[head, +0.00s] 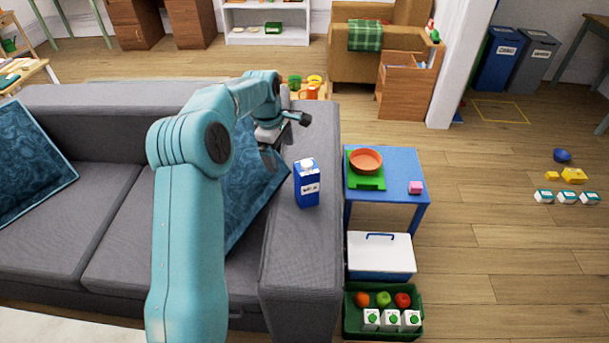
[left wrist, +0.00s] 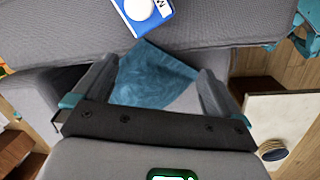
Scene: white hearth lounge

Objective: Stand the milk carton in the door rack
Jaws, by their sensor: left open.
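The milk carton (head: 307,186) is blue with a white cap and a white label. It stands upright on the grey sofa armrest (head: 300,250). In the left wrist view the carton (left wrist: 150,12) shows from above at the top edge, partly cut off, beyond the fingers. My left gripper (head: 287,139) is open and empty, above and to the left of the carton, apart from it. The left wrist view shows both fingers spread (left wrist: 155,78) over the blue cushion and armrest. My right gripper is in neither view. I see no door rack in these frames.
A white cooler (head: 381,257) and a green crate (head: 349,322) stand in front.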

